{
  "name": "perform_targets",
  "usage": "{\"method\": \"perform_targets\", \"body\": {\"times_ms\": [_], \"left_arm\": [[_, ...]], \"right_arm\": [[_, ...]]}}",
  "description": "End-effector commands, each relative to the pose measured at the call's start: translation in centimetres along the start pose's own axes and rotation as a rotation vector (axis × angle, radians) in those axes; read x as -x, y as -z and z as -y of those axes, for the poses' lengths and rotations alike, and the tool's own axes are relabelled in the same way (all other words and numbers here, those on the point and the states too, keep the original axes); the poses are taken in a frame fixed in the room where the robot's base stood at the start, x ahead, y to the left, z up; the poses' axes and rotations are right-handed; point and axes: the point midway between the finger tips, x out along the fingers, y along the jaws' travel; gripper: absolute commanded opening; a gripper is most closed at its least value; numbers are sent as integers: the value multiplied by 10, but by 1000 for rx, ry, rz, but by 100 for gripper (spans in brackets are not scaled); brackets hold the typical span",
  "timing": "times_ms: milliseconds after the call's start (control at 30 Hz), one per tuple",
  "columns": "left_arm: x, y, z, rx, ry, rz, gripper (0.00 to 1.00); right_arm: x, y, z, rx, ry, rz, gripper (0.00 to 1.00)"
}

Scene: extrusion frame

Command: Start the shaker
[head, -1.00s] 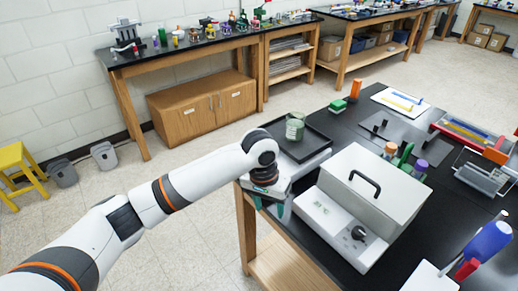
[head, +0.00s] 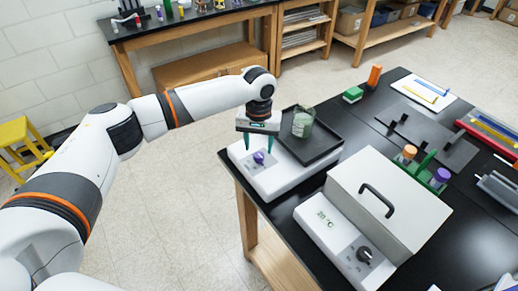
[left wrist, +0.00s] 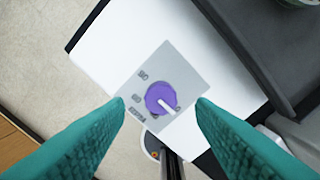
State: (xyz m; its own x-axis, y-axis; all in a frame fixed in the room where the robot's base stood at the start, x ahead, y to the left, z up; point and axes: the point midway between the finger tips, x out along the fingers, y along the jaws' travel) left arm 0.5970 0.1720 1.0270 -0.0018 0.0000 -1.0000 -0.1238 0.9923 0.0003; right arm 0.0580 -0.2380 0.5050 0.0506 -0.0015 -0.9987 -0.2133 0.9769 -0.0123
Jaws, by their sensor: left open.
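The shaker (head: 285,172) is a white box at the table's near left corner, with a black platform (head: 322,150) behind its control face. A green-tinted glass vessel (head: 303,122) stands on the platform. A purple knob (head: 259,157) sits on the grey panel of the shaker's front. In the left wrist view the knob (left wrist: 161,97) has a white pointer toward the lower right, and printed marks lie to its left. My left gripper (head: 257,158) points down, open, with its teal fingertips above and on either side of the knob. My right gripper is not in view.
A white heater box with a handle (head: 375,198), a dark knob (head: 364,254) and a temperature label stands right of the shaker. A green rack (head: 425,165) holds capped tubes behind it. An orange-capped item (head: 374,77) and a green block (head: 352,94) stand farther back.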

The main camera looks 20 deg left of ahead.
Motion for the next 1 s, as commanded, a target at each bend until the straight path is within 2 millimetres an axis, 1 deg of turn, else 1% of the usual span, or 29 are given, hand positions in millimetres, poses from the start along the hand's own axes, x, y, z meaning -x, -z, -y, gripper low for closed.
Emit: {"method": "perform_targets", "body": {"times_ms": [100, 200, 233, 367, 600, 667, 800, 900, 1000], "left_arm": [[-18, 1, 0, 0, -1, -2, 50], [-29, 0, 0, 0, -1, -2, 50], [-31, 0, 0, 0, 0, -2, 50], [-37, 0, 1, -1, 1, 0, 50], [-38, 0, 0, -1, 1, 0, 50], [-38, 0, 0, -1, 1, 0, 42], [-37, 0, 0, -1, 1, 0, 19], [-37, 0, 0, -1, 1, 0, 5], [-37, 0, 0, -4, 1, 0, 5]], "right_arm": [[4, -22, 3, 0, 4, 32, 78], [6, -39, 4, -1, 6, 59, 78], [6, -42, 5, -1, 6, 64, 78], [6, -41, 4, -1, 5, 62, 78], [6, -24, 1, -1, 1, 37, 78], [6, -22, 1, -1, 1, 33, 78], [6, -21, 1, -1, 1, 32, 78], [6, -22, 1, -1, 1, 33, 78], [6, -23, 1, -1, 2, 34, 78]]}}
